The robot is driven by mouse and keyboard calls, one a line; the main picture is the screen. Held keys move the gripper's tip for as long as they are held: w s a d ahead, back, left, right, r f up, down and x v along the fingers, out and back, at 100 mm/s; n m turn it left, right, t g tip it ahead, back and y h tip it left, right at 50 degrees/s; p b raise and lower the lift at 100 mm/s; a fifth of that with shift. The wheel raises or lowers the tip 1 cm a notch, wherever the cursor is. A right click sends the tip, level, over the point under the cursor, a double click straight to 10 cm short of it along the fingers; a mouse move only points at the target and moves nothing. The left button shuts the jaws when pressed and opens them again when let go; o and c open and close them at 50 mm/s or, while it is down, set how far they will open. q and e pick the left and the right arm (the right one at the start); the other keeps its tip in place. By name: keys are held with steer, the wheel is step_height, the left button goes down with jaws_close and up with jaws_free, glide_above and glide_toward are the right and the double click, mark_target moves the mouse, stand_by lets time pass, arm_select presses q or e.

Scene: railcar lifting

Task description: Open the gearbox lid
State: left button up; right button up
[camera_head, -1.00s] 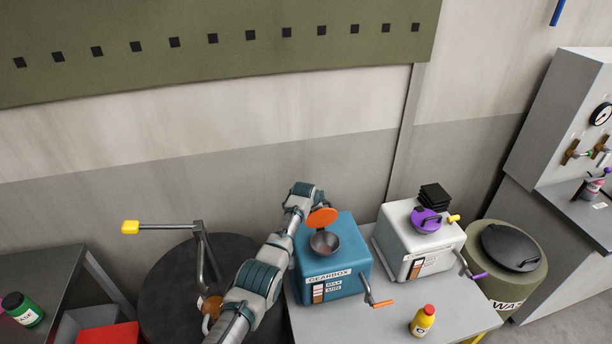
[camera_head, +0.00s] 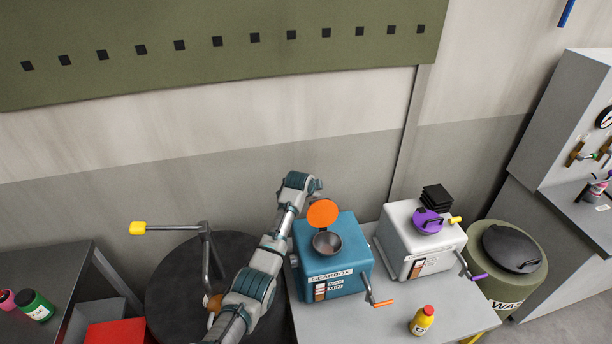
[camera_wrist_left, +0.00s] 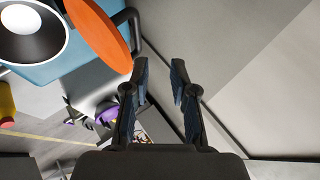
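The blue gearbox (camera_head: 345,230) stands on the grey table, with a metal funnel bowl (camera_head: 326,243) on top. Its round orange lid (camera_head: 322,213) stands tipped up behind the bowl, whose mouth is uncovered. In the left wrist view the lid (camera_wrist_left: 97,27) and bowl (camera_wrist_left: 30,38) are at the upper left. My left gripper (camera_wrist_left: 160,68) is open, with nothing between its fingers. It is beside the lid and apart from it in the wrist view. In the head view it sits just behind the lid, its fingers mostly hidden. My right gripper is not in view.
A white box with a purple lid (camera_head: 428,221) stands to the right of the gearbox. A yellow bottle (camera_head: 421,321) is near the front of the table. An orange-tipped crank (camera_head: 382,303) sticks out from the gearbox. A dark drum (camera_head: 175,275) is at left.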

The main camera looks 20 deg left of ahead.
arm_select(q)
steer(key=shift+s+a+r, duration=0.15)
steer(key=shift+s+r, duration=0.1)
steer(key=shift+s, duration=0.3)
steer(key=shift+s+a+r, duration=0.15)
steer(key=shift+s+r, duration=0.1)
steer(key=shift+s, duration=0.3)
steer(key=shift+a+r, duration=0.15)
steer(key=shift+a, duration=0.1)
steer(key=shift+w+r, duration=0.1)
steer(key=shift+w, duration=0.05)
steer(key=shift+r, duration=0.2)
steer(key=s+r, duration=0.4)
steer(key=r, duration=0.4)
steer(key=shift+a+r, duration=0.3)
steer(key=shift+a, duration=0.1)
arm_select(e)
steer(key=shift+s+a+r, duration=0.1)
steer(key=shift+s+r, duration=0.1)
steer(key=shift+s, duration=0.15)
